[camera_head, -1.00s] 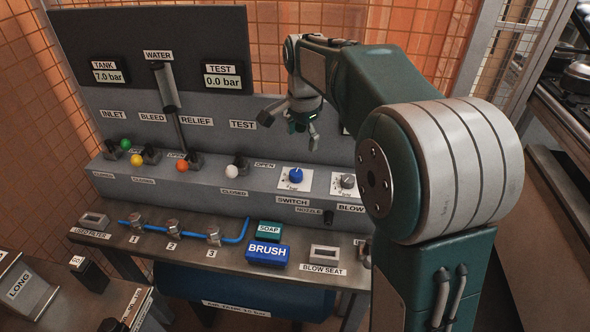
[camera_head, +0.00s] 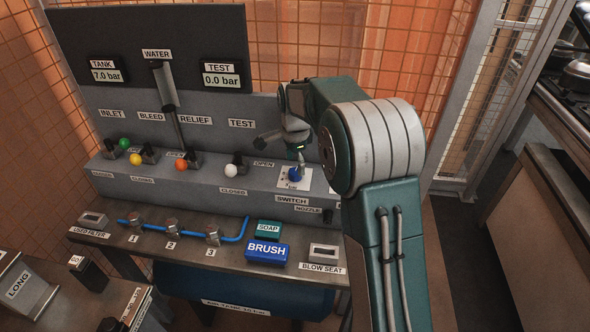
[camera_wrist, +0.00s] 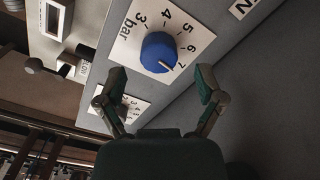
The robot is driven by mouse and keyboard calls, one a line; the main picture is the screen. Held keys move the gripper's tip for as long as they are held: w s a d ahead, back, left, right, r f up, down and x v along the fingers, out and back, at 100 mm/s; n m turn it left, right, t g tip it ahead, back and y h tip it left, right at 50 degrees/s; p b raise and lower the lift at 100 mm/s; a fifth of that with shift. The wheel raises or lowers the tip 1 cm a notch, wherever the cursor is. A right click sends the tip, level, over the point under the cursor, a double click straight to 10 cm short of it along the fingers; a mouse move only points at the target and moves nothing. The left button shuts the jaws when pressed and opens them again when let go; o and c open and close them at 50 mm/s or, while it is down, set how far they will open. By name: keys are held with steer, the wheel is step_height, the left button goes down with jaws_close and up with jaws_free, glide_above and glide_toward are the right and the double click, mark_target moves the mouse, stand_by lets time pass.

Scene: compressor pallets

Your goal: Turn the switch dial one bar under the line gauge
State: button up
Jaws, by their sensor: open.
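The blue switch dial (camera_head: 295,174) sits on a white plate above the SWITCH label. In the wrist view the dial (camera_wrist: 159,53) has a white pointer mark aimed at about 7 on a bar scale reading 3 to 7. My gripper (camera_head: 283,151) is open over the dial in the head view. In the wrist view its fingertips (camera_wrist: 162,80) are spread apart just short of the dial, with nothing between them. The tank gauge (camera_head: 107,75) reads 7.0 bar and the test gauge (camera_head: 222,77) reads 0.0 bar. No gauge labelled line shows.
A second white dial plate (camera_wrist: 124,104) lies beside the switch plate. A white-knobbed valve (camera_head: 232,171) stands left of the switch dial. A blue brush block (camera_head: 267,252), a soap block (camera_head: 269,229) and a blow seat (camera_head: 324,252) sit on the lower bench.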

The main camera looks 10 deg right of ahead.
steer(key=shift+f, duration=1.25)
steer(key=c, duration=1.1)
steer(key=shift+c, duration=0.2)
